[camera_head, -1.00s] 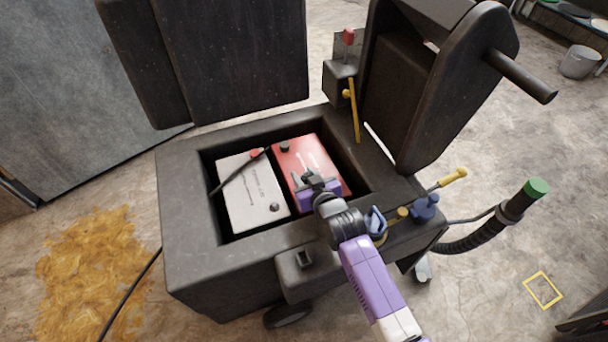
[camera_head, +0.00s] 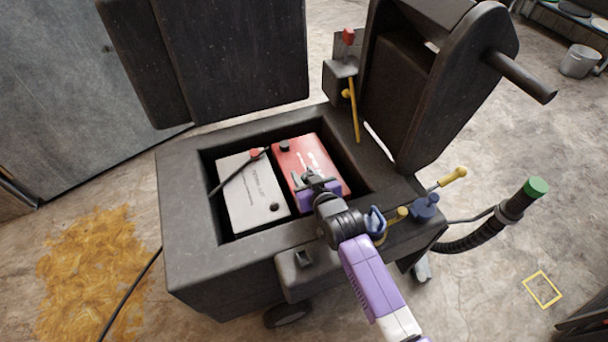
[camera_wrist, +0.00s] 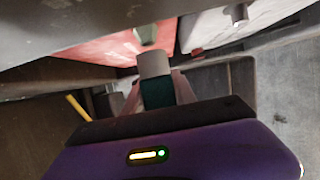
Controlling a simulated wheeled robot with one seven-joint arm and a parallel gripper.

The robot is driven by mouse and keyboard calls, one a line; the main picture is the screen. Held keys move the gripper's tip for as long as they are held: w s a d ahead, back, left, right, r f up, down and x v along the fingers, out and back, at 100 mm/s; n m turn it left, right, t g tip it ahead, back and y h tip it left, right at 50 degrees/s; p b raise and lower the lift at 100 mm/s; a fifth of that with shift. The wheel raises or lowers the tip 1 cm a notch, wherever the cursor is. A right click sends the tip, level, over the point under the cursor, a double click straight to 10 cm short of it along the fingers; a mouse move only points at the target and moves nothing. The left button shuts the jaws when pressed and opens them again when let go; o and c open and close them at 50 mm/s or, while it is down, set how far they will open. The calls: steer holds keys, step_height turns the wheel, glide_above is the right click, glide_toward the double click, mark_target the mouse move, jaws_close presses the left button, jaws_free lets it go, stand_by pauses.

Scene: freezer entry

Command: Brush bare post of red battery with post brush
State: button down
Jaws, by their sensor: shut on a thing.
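The red battery (camera_head: 294,157) sits in the cart's open well, beside a white battery (camera_head: 246,203). My gripper (camera_head: 314,181) is over the near end of the red battery and hides part of it. In the wrist view my gripper is shut on the post brush (camera_wrist: 156,90), which has a dark teal body and a grey cylindrical end. The red battery (camera_wrist: 92,47) fills the upper left there. A greenish-grey post (camera_wrist: 147,33) stands on it just past the brush's grey end. I cannot tell whether they touch.
The well's dark walls (camera_head: 222,248) surround both batteries closely. A black cable (camera_head: 236,172) crosses the white battery. Blue and yellow tools (camera_head: 425,207) stand on the cart's right edge. A raised dark panel (camera_head: 400,95) rises behind right.

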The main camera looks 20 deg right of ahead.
steer(key=shift+f, duration=0.25)
steer(key=shift+r, duration=0.3)
steer(key=shift+f, duration=0.3)
stand_by(1.8)
steer(key=shift+r+p, duration=0.3)
steer(key=shift+p, duration=0.3)
stand_by(1.2)
steer(key=shift+f, duration=0.35)
steer(key=shift+r, duration=0.35)
stand_by(0.4)
steer(key=c, duration=0.9)
jaws_free()
